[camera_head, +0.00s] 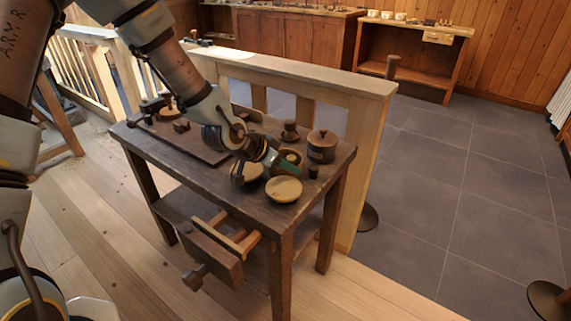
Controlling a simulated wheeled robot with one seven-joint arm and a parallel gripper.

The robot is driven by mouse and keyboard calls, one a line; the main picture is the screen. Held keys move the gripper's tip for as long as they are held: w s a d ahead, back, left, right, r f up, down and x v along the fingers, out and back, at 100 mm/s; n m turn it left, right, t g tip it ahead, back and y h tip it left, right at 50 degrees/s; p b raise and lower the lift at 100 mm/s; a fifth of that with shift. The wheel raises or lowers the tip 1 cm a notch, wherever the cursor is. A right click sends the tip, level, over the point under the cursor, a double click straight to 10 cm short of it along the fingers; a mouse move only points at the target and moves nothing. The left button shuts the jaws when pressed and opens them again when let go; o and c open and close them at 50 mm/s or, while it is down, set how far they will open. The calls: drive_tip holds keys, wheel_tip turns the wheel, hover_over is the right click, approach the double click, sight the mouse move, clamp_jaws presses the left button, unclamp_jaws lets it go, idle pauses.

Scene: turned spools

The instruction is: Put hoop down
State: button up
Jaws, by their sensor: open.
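My gripper (284,163) is low over the right part of a dark wooden workbench (205,172), reaching in from the upper left. Its jaws are open. A round brown piece with a hollow-looking top (291,155) is right beside the fingers; I cannot tell whether it is the hoop or whether they touch. A pale round piece (252,171) lies under the wrist, partly hidden by it. No hoop can be made out with certainty at this size.
A pale shallow dish (284,189) lies near the bench's front edge. A lidded brown pot (322,146), a dark spool-like piece (290,131) and a small dark cylinder (314,172) crowd the right end. A wooden partition (300,78) stands behind. A vise (222,247) juts from the front.

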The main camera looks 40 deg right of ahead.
drive_tip(key=shift+x, duration=1.65)
clamp_jaws()
